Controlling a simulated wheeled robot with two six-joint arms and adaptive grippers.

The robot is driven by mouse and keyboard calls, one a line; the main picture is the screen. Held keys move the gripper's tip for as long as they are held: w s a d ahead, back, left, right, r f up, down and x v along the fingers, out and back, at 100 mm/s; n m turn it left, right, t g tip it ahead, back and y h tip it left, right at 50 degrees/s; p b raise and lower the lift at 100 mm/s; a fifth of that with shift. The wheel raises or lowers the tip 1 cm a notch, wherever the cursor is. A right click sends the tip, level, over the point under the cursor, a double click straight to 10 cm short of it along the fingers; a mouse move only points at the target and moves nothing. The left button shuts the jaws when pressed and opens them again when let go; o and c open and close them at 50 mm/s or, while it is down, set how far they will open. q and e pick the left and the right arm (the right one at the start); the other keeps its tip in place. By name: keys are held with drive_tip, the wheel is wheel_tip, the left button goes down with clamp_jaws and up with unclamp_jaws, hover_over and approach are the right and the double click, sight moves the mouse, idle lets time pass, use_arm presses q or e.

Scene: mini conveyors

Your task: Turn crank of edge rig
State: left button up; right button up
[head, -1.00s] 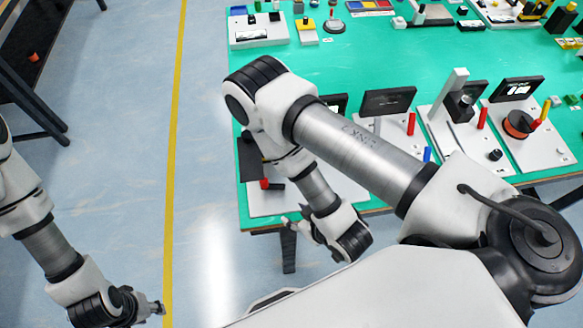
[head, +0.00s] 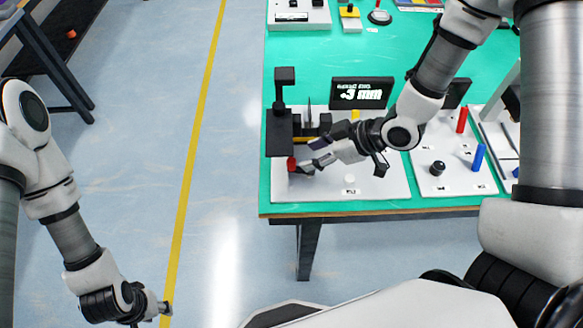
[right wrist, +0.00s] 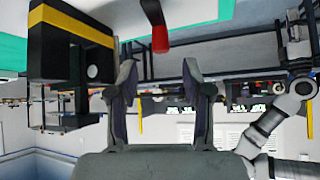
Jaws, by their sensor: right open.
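The edge rig (head: 380,186) is a white plate at the near left corner of the green table, with a black body (head: 279,133) and a dark sign (head: 361,94). Its crank has a red handle (head: 291,164), which also shows in the right wrist view (right wrist: 160,39) on a dark arm. My right gripper (head: 311,160) is open just right of the red handle. In the right wrist view the handle lies beyond the open fingers (right wrist: 160,85), roughly centred between them, and is not gripped. My left gripper (head: 163,308) hangs over the floor; its jaw opening is unclear.
A white knob (head: 349,180) stands on the rig's plate near the front. To the right is another plate with a red post (head: 462,120), a blue post (head: 478,157) and a black knob (head: 438,168).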

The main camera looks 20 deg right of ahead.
sight(293, 161)
drive_tip(key=x, duration=0.7)
drive_tip(key=shift+a, duration=0.1)
clamp_jaws()
